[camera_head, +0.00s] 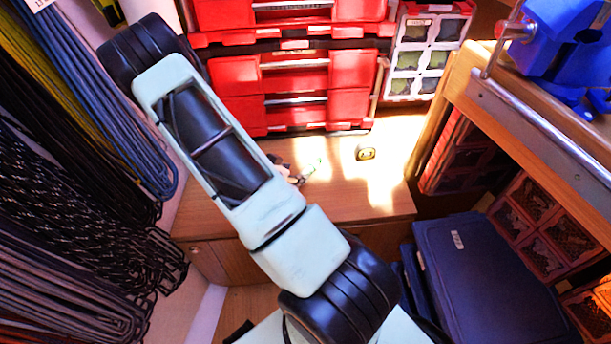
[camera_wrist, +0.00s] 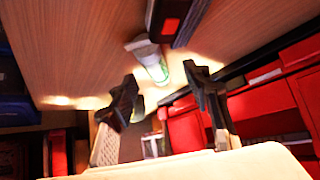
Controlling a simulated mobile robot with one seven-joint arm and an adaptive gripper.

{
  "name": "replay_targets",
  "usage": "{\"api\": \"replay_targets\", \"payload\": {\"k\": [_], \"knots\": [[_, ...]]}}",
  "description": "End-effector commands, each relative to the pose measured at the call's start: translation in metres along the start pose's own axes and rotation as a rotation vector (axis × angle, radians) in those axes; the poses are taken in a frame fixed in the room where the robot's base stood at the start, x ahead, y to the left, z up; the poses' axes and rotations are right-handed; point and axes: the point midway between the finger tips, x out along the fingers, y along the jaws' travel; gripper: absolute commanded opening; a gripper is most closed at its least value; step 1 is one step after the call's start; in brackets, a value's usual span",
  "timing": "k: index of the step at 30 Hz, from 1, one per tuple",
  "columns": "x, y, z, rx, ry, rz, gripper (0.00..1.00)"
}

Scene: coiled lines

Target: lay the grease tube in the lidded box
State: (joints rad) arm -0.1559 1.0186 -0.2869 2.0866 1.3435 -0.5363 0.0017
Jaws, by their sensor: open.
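My gripper (camera_wrist: 160,76) is open in the wrist view, with one dark finger at each side. A pale, green-tinted tube (camera_wrist: 155,66), apparently the grease tube, shows between and beyond the fingertips, and nothing is gripped. Whether the fingers touch it I cannot tell. In the head view a faint green and white shape (camera_head: 315,167) on the wooden top, beside my arm, seems to be the same tube. I cannot pick out the lidded box for certain; a black item with a red patch (camera_wrist: 172,22) lies near the tube in the wrist view.
Red toolboxes (camera_head: 295,88) stand at the back of the wooden top (camera_head: 345,197). A small dark and yellow item (camera_head: 365,153) lies right of the tube. Coiled lines (camera_head: 75,215) hang at left. A workbench (camera_head: 540,125) with a blue vise (camera_head: 565,45) is at right, dark blue cases (camera_head: 485,270) below.

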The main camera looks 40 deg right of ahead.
Motion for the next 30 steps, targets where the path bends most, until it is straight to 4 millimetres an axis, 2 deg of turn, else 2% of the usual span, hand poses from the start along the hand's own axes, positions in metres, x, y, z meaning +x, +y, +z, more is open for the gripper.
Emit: {"api": "replay_targets", "payload": {"k": [10, 13, 20, 30], "knots": [[0.046, 0.008, -0.001, 0.001, 0.000, 0.001, 0.44], [0.053, 0.008, -0.001, 0.001, -0.001, 0.000, 0.44], [0.053, 0.007, -0.002, 0.001, 0.000, 0.000, 0.44], [0.052, 0.007, -0.002, 0.001, 0.000, -0.001, 0.08]]}}
